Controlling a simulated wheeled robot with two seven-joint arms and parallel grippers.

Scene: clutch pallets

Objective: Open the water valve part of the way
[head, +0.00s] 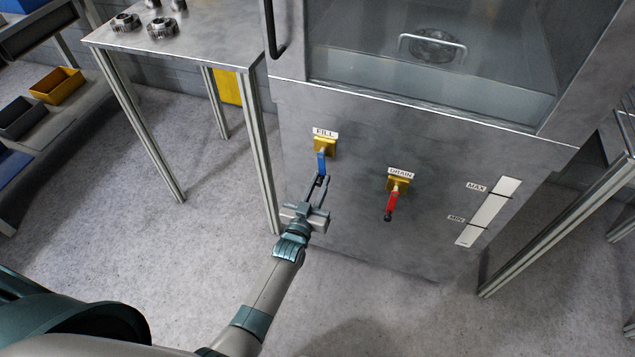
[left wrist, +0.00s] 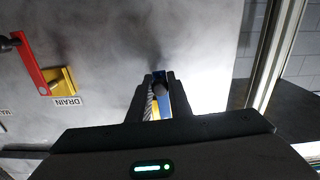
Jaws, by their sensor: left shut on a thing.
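The water valve labelled FILL has a yellow body (head: 325,146) and a blue lever (head: 321,163) that hangs down on the front of the metal cabinet (head: 350,220). My left gripper (head: 322,178) reaches up from below and is shut on the lower end of the blue lever. In the left wrist view the blue lever (left wrist: 164,90) shows between the two fingers, with a dark tip in front of it. The fingers hide part of the lever. My right gripper is in neither view.
Right of the FILL valve is a DRAIN valve with a red lever (head: 391,203) hanging down. A level gauge (head: 489,211) marked MAX and MIN is further right. A metal table (head: 200,40) with several gear-like parts stands left. The floor before the cabinet is clear.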

